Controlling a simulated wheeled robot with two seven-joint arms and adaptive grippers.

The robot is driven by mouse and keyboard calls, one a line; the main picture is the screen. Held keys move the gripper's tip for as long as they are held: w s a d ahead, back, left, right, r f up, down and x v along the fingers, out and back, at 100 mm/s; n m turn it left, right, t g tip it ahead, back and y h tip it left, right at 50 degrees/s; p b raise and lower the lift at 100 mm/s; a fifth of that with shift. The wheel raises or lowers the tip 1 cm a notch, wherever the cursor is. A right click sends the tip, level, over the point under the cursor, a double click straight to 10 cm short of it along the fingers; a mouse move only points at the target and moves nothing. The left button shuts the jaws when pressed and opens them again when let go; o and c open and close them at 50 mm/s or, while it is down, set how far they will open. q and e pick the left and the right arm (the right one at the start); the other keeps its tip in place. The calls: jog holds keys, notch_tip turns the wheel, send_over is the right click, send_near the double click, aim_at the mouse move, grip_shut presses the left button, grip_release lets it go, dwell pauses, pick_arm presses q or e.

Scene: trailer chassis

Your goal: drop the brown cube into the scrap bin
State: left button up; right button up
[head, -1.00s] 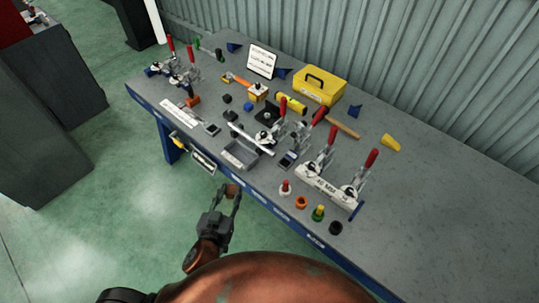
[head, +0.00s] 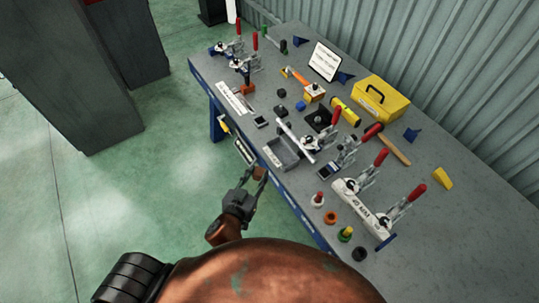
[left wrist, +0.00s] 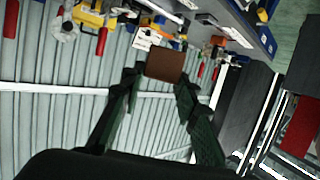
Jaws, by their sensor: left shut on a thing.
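The brown cube (head: 259,173) is between the fingertips of my left gripper (head: 254,177), which is shut on it. In the left wrist view the cube (left wrist: 166,65) shows at the fingertips (left wrist: 163,78). The gripper is in front of the bench's near edge, over the floor side in the head view. An open grey tray (head: 284,165), which looks like the scrap bin, sits on the bench near that edge, up and right of the gripper. No label on it can be read. My right gripper is not in view.
The grey bench (head: 455,245) carries red-handled clamps (head: 375,205), a yellow toolbox (head: 381,98), a hammer (head: 394,148) and small coloured parts. A silver bar (head: 297,138) lies close by the tray's far side. Dark cabinets (head: 75,80) stand at left; the green floor between is clear.

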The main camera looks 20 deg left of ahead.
pick_arm(q)
jog(key=r+p+x, duration=0.1)
jog(key=p+x, duration=0.2)
jog(key=x, duration=0.8)
jog(key=w+r+p+x, duration=0.1)
jog(key=r+p+x, duration=0.15)
jog(key=x, duration=0.85)
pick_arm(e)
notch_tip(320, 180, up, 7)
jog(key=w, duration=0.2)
pick_arm(q)
notch_tip(320, 180, down, 7)
jog(key=b, duration=0.5)
jog(key=shift+w+h, duration=0.3)
jog(key=shift+w, duration=0.05)
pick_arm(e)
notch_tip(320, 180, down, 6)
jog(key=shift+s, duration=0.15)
pick_arm(q)
jog(key=shift+a, duration=0.15)
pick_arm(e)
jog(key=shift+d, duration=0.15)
pick_arm(q)
jog(key=o, duration=1.2)
jog(key=shift+o, duration=0.2)
